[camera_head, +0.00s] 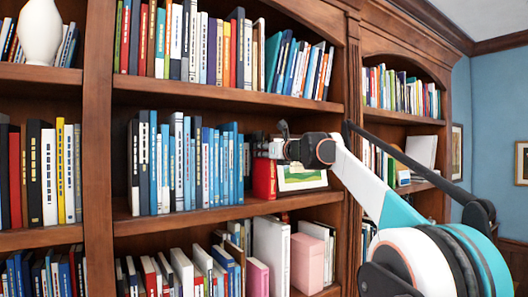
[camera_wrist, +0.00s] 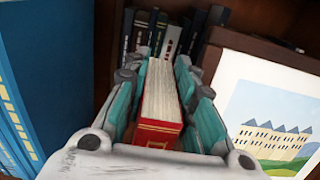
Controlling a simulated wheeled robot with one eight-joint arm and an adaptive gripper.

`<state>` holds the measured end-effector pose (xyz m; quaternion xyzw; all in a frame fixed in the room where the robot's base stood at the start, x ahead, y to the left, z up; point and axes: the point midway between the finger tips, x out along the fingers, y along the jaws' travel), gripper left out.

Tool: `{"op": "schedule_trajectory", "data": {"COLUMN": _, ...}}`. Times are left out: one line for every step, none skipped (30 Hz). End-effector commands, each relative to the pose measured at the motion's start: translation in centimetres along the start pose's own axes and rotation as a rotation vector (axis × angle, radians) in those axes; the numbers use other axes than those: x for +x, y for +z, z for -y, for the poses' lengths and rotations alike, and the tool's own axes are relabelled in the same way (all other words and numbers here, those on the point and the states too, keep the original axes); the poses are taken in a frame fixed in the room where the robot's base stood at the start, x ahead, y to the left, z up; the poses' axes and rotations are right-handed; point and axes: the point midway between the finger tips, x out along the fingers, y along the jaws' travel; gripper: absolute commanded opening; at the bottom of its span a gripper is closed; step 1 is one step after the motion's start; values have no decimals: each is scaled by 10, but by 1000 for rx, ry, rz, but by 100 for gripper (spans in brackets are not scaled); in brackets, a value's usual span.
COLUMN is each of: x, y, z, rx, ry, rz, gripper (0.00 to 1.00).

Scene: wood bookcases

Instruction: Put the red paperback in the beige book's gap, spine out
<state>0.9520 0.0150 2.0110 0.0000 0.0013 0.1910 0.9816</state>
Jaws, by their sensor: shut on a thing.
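The red paperback (camera_head: 265,180) is upright on or just above the middle shelf, right of a row of blue books. My gripper (camera_head: 272,148) is shut on it from above and in front. In the wrist view my gripper's pads (camera_wrist: 160,90) press both sides of the red paperback (camera_wrist: 158,134), with its pale page edges up and a red end with gold marks toward the camera. Whether its bottom touches the shelf is hidden.
Blue books (camera_head: 215,165) stand close on the left; a blue cover (camera_wrist: 25,90) fills the wrist view's left edge. A framed picture (camera_head: 300,177) leans just right of the paperback. Dark books (camera_wrist: 165,35) show behind it. A wooden upright (camera_head: 353,110) stands right of the bay.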

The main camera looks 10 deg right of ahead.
Motion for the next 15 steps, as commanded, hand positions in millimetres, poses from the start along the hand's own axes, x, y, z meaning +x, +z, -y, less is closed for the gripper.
{"op": "schedule_trajectory", "data": {"x": 0, "y": 0, "z": 0, "rx": 0, "ry": 0, "rz": 0, "gripper": 29}}
{"op": "schedule_trajectory", "data": {"x": 0, "y": 0, "z": 0, "rx": 0, "ry": 0, "rz": 0, "gripper": 36}}
{"op": "schedule_trajectory", "data": {"x": 0, "y": 0, "z": 0, "rx": 0, "ry": 0, "rz": 0, "gripper": 45}}
{"op": "schedule_trajectory", "data": {"x": 0, "y": 0, "z": 0, "rx": 0, "ry": 0, "rz": 0, "gripper": 48}}
{"op": "schedule_trajectory", "data": {"x": 0, "y": 0, "z": 0, "rx": 0, "ry": 0, "rz": 0, "gripper": 48}}
{"op": "schedule_trajectory", "data": {"x": 0, "y": 0, "z": 0, "rx": 0, "ry": 0, "rz": 0, "gripper": 48}}
{"op": "schedule_trajectory", "data": {"x": 0, "y": 0, "z": 0, "rx": 0, "ry": 0, "rz": 0, "gripper": 48}}
{"op": "schedule_trajectory", "data": {"x": 0, "y": 0, "z": 0, "rx": 0, "ry": 0, "rz": 0, "gripper": 48}}
{"op": "schedule_trajectory", "data": {"x": 0, "y": 0, "z": 0, "rx": 0, "ry": 0, "rz": 0, "gripper": 48}}
{"op": "schedule_trajectory", "data": {"x": 0, "y": 0, "z": 0, "rx": 0, "ry": 0, "rz": 0, "gripper": 48}}
{"op": "schedule_trajectory", "data": {"x": 0, "y": 0, "z": 0, "rx": 0, "ry": 0, "rz": 0, "gripper": 48}}
{"op": "schedule_trajectory", "data": {"x": 0, "y": -1, "z": 1, "rx": -1, "ry": -1, "rz": 0, "gripper": 48}}
{"op": "schedule_trajectory", "data": {"x": 0, "y": -1, "z": 1, "rx": -1, "ry": -1, "rz": 0, "gripper": 48}}
{"op": "schedule_trajectory", "data": {"x": 0, "y": -1, "z": 1, "rx": -1, "ry": -1, "rz": 0, "gripper": 48}}
{"op": "schedule_trajectory", "data": {"x": -1, "y": -1, "z": 1, "rx": -1, "ry": -1, "rz": 0, "gripper": 48}}
